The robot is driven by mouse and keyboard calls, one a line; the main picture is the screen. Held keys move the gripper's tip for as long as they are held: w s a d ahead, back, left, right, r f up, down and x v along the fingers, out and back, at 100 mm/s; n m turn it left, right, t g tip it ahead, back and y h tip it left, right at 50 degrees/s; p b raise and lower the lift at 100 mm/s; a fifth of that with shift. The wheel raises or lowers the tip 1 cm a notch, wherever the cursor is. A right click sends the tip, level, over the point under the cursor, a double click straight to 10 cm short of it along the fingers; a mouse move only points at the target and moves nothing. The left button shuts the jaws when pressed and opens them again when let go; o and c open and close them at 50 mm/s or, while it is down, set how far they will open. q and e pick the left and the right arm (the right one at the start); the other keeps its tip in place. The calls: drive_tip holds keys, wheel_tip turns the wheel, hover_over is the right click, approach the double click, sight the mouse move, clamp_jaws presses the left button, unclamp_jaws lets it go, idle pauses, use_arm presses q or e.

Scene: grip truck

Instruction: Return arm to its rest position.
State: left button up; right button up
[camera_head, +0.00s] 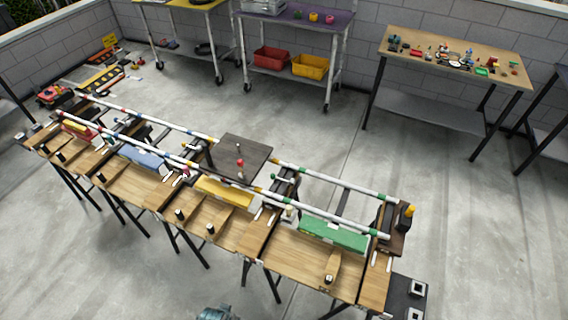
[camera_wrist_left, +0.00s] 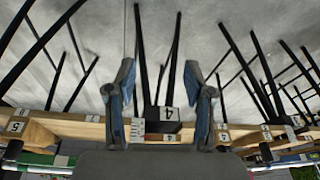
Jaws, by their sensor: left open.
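My left gripper (camera_wrist_left: 158,68) shows in the left wrist view with its two blue-grey fingers spread apart and nothing between them. Behind the fingers is the wooden edge of the long workbench (camera_wrist_left: 75,127), with a "4" label (camera_wrist_left: 167,113) between them. The bench legs point upward in this view. In the head view, the long workbench (camera_head: 230,238) runs from the upper left to the lower right. A small blue-grey part (camera_head: 217,313) shows at the bottom edge; I cannot tell whether it is mine. My right gripper is in neither view.
The bench carries a yellow block (camera_head: 224,192), a green block (camera_head: 334,234), a blue block (camera_head: 141,158) and striped rails. A wooden table (camera_head: 455,60) with small parts stands back right. Red (camera_head: 272,57) and yellow (camera_head: 309,66) bins sit at the back. Grey floor lies open between.

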use_arm(q)
drive_tip(key=s+f+g, duration=0.1)
drive_tip(key=s+f, duration=0.2)
drive_tip(key=f, duration=0.6)
drive_tip(key=s+f, duration=0.3)
drive_tip(key=f, duration=0.6)
drive_tip(key=s+a+f+g, duration=0.1)
drive_tip(key=s+a+f, duration=0.2)
drive_tip(key=s+f, duration=0.8)
drive_tip(key=s, duration=0.4)
drive_tip(key=shift+a+f, duration=0.2)
drive_tip(key=shift+f, duration=0.2)
